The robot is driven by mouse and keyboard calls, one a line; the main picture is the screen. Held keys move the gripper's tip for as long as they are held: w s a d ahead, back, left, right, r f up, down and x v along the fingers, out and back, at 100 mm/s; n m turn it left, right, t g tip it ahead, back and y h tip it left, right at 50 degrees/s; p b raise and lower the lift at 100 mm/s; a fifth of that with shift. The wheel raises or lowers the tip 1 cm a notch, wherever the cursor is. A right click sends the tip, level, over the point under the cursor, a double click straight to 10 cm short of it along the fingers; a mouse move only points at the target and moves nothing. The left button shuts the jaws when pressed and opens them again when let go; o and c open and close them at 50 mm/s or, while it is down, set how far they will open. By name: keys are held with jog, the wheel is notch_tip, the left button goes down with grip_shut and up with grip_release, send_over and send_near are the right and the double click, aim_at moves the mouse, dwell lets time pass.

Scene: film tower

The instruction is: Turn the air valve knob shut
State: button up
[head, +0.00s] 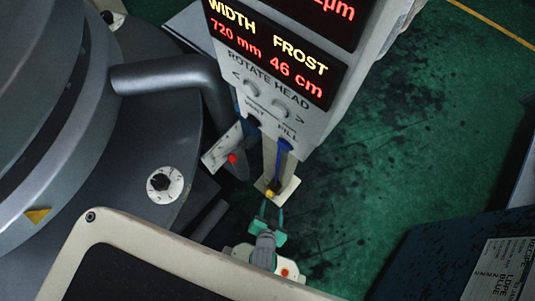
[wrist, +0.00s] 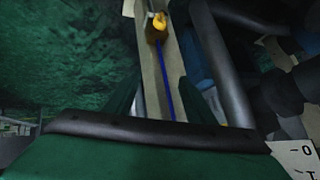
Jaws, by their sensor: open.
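A small yellow knob (head: 270,193) sits on a pale plate at the lower end of a blue line under the FILL label; it looks like the air valve knob, though no label on it is readable. In the wrist view the yellow knob (wrist: 158,22) is near the top, ahead of the fingers, on a pale strip with the blue line beside it. My gripper (head: 271,210) is open, its green fingers just below the knob in the head view. In the wrist view my gripper (wrist: 158,90) shows nothing held between its fingers. Contact with the knob cannot be told.
A display column (head: 275,60) with ROTATE HEAD buttons rises above. A big grey round machine (head: 110,150) with a white dial (head: 165,184) and a thick pipe (head: 165,75) stands left. A dark blue labelled box (head: 445,255) is lower right. Green floor (head: 400,120) is open at right.

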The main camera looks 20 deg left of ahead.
aim_at(267, 196)
jog(key=shift+w+a+f+m+g+h, duration=0.25)
jog(key=shift+w+a+f+g, duration=0.9)
jog(key=shift+f, duration=2.6)
jog(key=shift+w+a+f+m+g+h, duration=0.15)
jog(key=shift+w+a+f+m, duration=0.25)
jog(key=shift+w+f, duration=2.4)
jog(key=shift+w+a+f+m+g+h, duration=0.25)
jog(key=shift+w+a+f+g, duration=0.45)
jog(key=shift+f, duration=3.95)
jog(key=shift+s+a, duration=0.1)
jog(key=shift+s, duration=0.05)
jog(key=shift+c, duration=0.5)
jog(key=c, duration=1)
